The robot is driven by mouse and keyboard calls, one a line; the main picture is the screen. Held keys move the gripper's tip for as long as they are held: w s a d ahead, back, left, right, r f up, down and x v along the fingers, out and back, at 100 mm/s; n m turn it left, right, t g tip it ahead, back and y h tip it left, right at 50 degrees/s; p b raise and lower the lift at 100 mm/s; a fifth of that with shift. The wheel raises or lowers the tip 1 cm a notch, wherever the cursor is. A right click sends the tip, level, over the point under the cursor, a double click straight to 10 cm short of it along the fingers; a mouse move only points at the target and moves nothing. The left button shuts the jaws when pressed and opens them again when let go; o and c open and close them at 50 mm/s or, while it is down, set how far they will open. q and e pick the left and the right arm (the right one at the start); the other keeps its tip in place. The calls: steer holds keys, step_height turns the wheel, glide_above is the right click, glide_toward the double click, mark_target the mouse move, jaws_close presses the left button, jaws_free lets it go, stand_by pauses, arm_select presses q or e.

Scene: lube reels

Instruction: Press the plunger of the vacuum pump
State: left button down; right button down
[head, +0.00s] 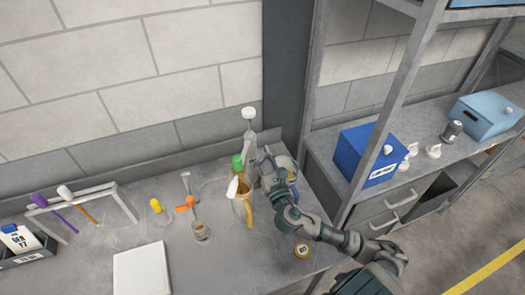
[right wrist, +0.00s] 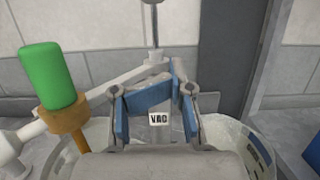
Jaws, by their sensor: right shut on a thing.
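The vacuum pump (head: 249,145) stands upright at the back of the bench against the wall, a tall grey body with a thin rod and a white plunger knob (head: 249,113) on top. My right gripper (head: 267,165) is at the pump's body, below the knob. In the right wrist view the gripper (right wrist: 157,112) is shut on the pump. My left gripper is not in view.
Yellow and orange tools, a tool rack and a white board (head: 141,270) are further left. Shelves stand right.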

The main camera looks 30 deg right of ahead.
mark_target(249, 116)
steer(key=p+x, duration=0.1)
steer(key=x, duration=0.6)
steer(key=shift+w+r, duration=0.15)
steer(key=shift+w, duration=0.2)
step_height(249, 116, up, 4)
steer(key=p, duration=0.4)
steer(key=shift+r+p, duration=0.15)
steer(key=shift+p, duration=0.15)
